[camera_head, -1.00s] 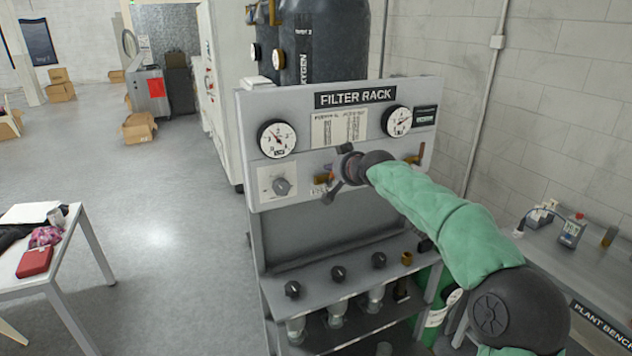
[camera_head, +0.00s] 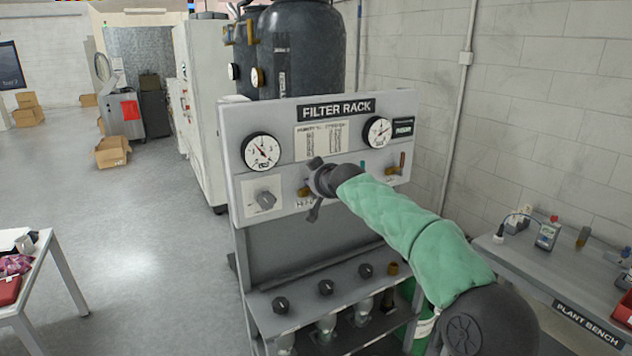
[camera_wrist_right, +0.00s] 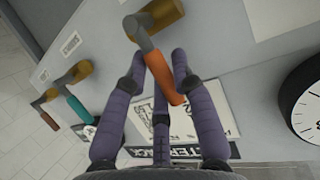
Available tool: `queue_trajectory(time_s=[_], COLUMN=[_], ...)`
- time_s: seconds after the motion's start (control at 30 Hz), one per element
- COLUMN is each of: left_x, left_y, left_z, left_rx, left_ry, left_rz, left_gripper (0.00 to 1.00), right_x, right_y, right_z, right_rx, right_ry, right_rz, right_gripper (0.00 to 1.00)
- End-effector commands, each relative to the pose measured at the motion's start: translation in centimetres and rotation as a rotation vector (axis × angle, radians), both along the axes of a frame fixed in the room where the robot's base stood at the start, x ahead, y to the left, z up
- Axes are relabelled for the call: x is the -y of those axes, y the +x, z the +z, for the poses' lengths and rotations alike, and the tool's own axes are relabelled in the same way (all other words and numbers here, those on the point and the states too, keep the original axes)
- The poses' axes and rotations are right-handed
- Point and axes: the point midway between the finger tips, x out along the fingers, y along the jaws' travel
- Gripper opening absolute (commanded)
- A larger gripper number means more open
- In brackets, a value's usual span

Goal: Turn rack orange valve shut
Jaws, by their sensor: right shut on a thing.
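The rack's orange valve has a brass body (camera_wrist_right: 155,18) and an orange-sleeved lever (camera_wrist_right: 163,75), seen close in the right wrist view. My right gripper (camera_wrist_right: 164,66) has its dark fingers around this lever and is shut on it. In the head view my right gripper (camera_head: 314,186) is at the left valve on the filter rack's panel (camera_head: 290,205). Only a bit of the brass body (camera_head: 304,192) shows there; the gripper hides the lever. My left gripper is not in view.
Beside the held valve, a teal-lever valve (camera_wrist_right: 80,108) and another valve (camera_wrist_right: 45,116) stand close by. The plant bench (camera_head: 545,275) is at the right. Open floor lies to the left.

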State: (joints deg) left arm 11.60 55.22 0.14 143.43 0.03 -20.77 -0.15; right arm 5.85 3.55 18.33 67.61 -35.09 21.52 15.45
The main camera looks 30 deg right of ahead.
Motion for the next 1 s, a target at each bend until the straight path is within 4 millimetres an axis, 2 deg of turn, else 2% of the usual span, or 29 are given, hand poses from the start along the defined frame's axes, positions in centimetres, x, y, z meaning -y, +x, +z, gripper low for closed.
queue_trajectory(time_s=[0.07,0.1,0.17,0.5,0.63,0.77,1.0], left_x=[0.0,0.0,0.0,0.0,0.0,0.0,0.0], left_y=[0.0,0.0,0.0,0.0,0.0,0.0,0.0], left_z=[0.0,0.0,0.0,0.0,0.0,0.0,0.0], left_rx=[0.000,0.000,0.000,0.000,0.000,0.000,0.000], left_ry=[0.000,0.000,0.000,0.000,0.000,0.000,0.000], left_rz=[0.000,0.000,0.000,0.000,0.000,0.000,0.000], left_gripper=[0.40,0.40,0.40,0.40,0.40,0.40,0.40], right_x=[-0.1,-0.1,-0.1,0.0,-0.1,-0.4,-1.2], right_y=[0.1,0.1,0.1,0.0,-0.7,-2.0,-5.7], right_z=[-0.3,-0.3,-0.3,-0.1,0.3,0.9,2.4], right_rx=[-0.005,-0.005,-0.005,-0.002,0.000,0.000,0.001], right_ry=[0.002,0.002,0.002,0.001,0.000,0.000,0.000], right_rz=[0.002,0.002,0.002,0.001,0.000,0.001,0.001], right_gripper=[0.00,0.37,0.52,0.52,0.52,0.52,0.52])
